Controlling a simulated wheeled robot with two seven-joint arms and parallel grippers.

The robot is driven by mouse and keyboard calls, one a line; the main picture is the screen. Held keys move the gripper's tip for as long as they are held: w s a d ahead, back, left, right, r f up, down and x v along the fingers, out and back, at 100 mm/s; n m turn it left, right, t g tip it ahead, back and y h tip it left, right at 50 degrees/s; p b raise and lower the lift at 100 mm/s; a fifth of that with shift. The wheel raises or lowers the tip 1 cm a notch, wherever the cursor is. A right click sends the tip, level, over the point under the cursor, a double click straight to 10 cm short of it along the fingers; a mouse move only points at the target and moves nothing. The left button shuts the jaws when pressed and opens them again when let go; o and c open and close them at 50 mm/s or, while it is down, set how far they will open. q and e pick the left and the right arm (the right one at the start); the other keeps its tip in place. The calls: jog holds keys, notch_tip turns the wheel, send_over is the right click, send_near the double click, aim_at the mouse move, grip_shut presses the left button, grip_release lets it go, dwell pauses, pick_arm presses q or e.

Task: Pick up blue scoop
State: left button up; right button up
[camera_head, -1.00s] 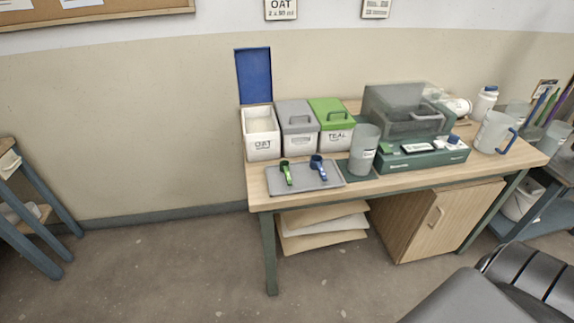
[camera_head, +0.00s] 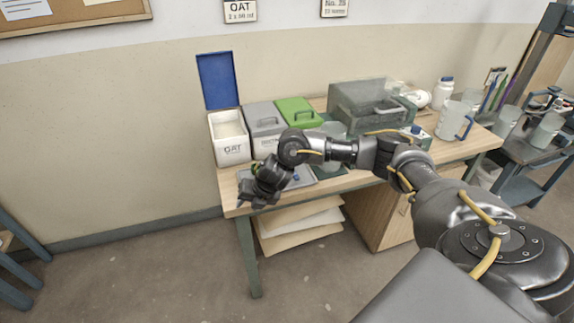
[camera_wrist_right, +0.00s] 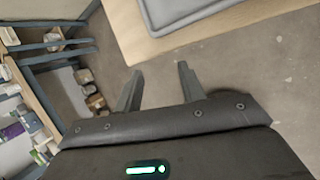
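The blue scoop (camera_head: 296,177) is mostly hidden behind my right arm in the head view; only a small blue bit shows above the grey tray (camera_head: 304,180). The green scoop is hidden there. My right gripper (camera_head: 246,199) is at the table's front left corner, left of the tray. In the right wrist view my right gripper (camera_wrist_right: 160,84) has its fingers apart with nothing between them. The tray's edge (camera_wrist_right: 185,22) shows at the top of that view, with no scoop in sight. My left gripper is not in view.
The open OAT bin (camera_head: 231,154) with a blue lid, a grey-lidded bin (camera_head: 264,117) and a green-lidded bin (camera_head: 299,112) stand behind the tray. A clear grey box (camera_head: 370,103) and a jug (camera_head: 453,120) are further right. Floor at the front left is clear.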

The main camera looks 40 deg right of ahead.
aim_at(296, 175)
jog(key=s+d+r+n+g+h, duration=0.1)
jog(key=s+d+r+h, duration=0.1)
jog(key=d+r, duration=0.5)
jog(key=s+d+r+n+h, duration=0.1)
jog(key=d+r+h, duration=0.15)
jog(key=d, duration=0.85)
jog(key=shift+a+p+x, duration=0.2)
jog(key=shift+p+x, duration=0.05)
jog(key=shift+x, duration=2.35)
jog(key=shift+a+p+x, duration=0.15)
jog(key=shift+p+x, duration=0.1)
jog(key=shift+x, duration=2.35)
jog(key=shift+w, duration=0.1)
jog(key=shift+c, duration=0.3)
grip_shut()
